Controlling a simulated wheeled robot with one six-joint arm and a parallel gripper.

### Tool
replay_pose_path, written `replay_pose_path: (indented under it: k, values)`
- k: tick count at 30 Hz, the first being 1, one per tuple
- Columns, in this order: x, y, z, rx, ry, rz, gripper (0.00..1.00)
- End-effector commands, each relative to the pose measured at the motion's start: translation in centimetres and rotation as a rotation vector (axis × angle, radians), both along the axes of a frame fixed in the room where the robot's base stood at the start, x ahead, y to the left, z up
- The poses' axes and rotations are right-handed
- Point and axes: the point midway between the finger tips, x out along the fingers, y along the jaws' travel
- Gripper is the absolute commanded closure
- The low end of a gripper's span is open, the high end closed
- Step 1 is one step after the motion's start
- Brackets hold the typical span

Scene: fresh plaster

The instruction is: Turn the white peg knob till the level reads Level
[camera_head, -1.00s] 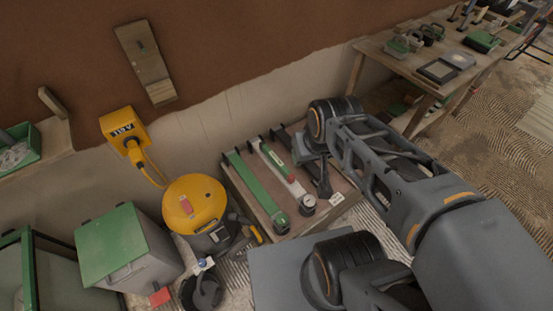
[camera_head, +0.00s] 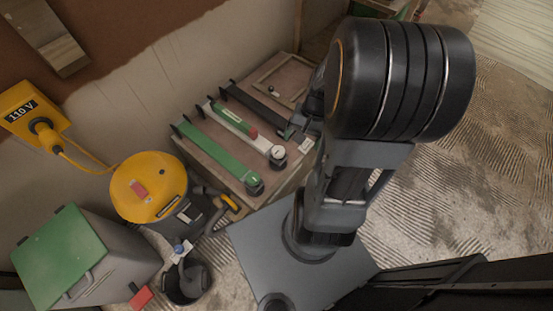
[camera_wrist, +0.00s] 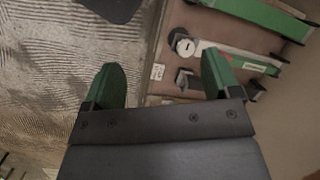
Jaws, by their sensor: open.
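The white peg knob (camera_head: 277,155) sits at the near end of the white bar (camera_head: 262,145), between a green bar (camera_head: 220,158) and a black bar (camera_head: 258,106). A small green level (camera_head: 233,120) with a red end lies along the white bar; its reading is too small to make out. In the wrist view the knob (camera_wrist: 182,44) shows just beyond my gripper (camera_wrist: 161,62), nearer its right finger. The green fingers are open, apart and empty, and I see no contact with the knob. In the head view my arm mostly hides the gripper.
The bars lie on a low wooden bench (camera_head: 285,75) against the wall. A yellow vacuum (camera_head: 150,188) and a green-lidded bin (camera_head: 60,258) stand to its left. A yellow 110 V box (camera_head: 32,112) is on the wall. Combed floor (camera_head: 460,150) at right looks clear.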

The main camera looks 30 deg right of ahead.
Motion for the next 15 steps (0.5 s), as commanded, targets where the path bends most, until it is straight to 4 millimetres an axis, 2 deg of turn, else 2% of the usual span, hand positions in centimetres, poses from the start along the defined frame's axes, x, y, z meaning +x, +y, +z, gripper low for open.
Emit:
replay_pose_path:
  k: [1, 6, 9, 12, 15]
  values:
    - [-0.7, -0.9, -5.9, 0.096, 0.058, -0.144, 0.17]
    - [-1.3, -2.4, -16.0, 0.420, 0.168, -0.624, 0.17]
    - [-1.0, -3.4, -20.6, 0.607, 0.198, -0.895, 0.17]
    - [-0.1, -4.6, -24.0, 0.776, 0.206, -1.141, 0.17]
    - [1.3, -6.0, -25.2, 0.906, 0.189, -1.325, 0.17]
